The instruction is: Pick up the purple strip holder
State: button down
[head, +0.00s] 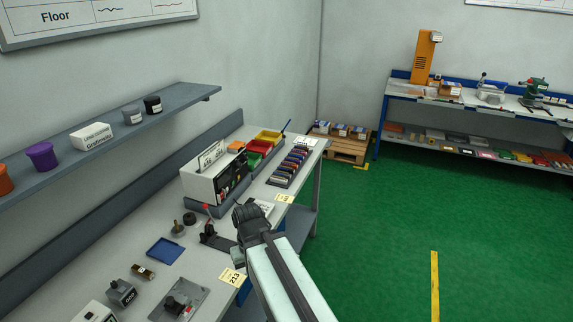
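A purple cup-shaped holder (42,156) with a wide rim stands upright on the grey wall shelf at the left. My gripper (250,215) is dark and points away from me over the front edge of the workbench, to the right of the shelf and well apart from the purple holder. Its fingers are too small and dark to tell whether they are open or shut.
The shelf (130,136) also bears an orange pot (4,179), a white labelled box (92,136) and two small dark pots. Below, the bench holds a white device (213,180), coloured bins, a blue tray (165,251) and small fixtures. Green floor (390,240) is clear at right.

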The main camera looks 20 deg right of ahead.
aim_at(297, 162)
jog(key=k, duration=0.95)
jog(key=z, duration=0.55)
jog(key=i, duration=1.05)
jog(key=u, duration=3.95)
jog(key=k, duration=2.6)
jog(key=u, duration=0.05)
